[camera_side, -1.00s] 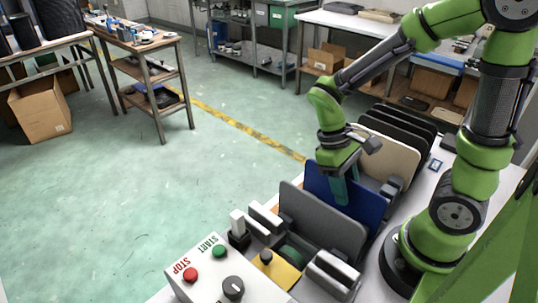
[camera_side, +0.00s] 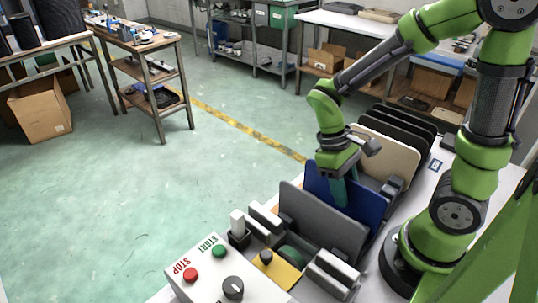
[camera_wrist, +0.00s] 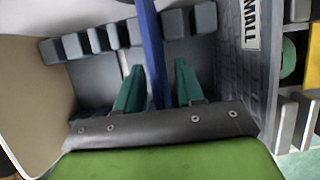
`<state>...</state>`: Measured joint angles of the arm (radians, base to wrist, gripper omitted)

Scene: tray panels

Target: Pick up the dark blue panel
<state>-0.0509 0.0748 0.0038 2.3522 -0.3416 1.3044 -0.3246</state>
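The dark blue panel (camera_side: 354,197) stands upright in the tray, between a grey panel and a beige panel. In the wrist view the dark blue panel (camera_wrist: 151,40) shows edge-on as a narrow blue strip. My gripper (camera_wrist: 158,66) has its green fingers on either side of this strip, with a visible gap on each side. In the side view my gripper (camera_side: 338,190) points down at the blue panel, overlapping its upper part. It is open around the panel, with no clear contact.
The grey panel (camera_side: 320,222) stands in front. The beige panel (camera_side: 388,155) and several black panels (camera_side: 405,122) stand behind. A control box (camera_side: 220,270) with red and green buttons is at the front. Grey slotted blocks (camera_wrist: 185,22) flank the panels.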

